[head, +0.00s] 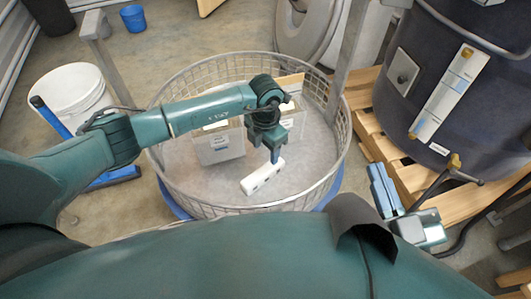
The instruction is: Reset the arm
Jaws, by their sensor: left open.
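My left arm reaches in from the left over a round wire basket (190,208). Its gripper (275,158) points down inside the basket and is open. A white bar-shaped object (262,177) with dark spots lies on the basket floor just below the fingertips. I cannot tell whether the fingers touch it. My right gripper (384,187) is at the right, outside the basket, with its blue fingers side by side. I cannot tell whether it is open or shut.
Clear bins (218,148) stand in the basket, partly hidden by my left arm. A white bucket (72,92) and blue-handled tool (50,117) are at left. A dark tank (440,60) on a wooden pallet (362,100) is close at right. A blue bucket (133,18) stands behind.

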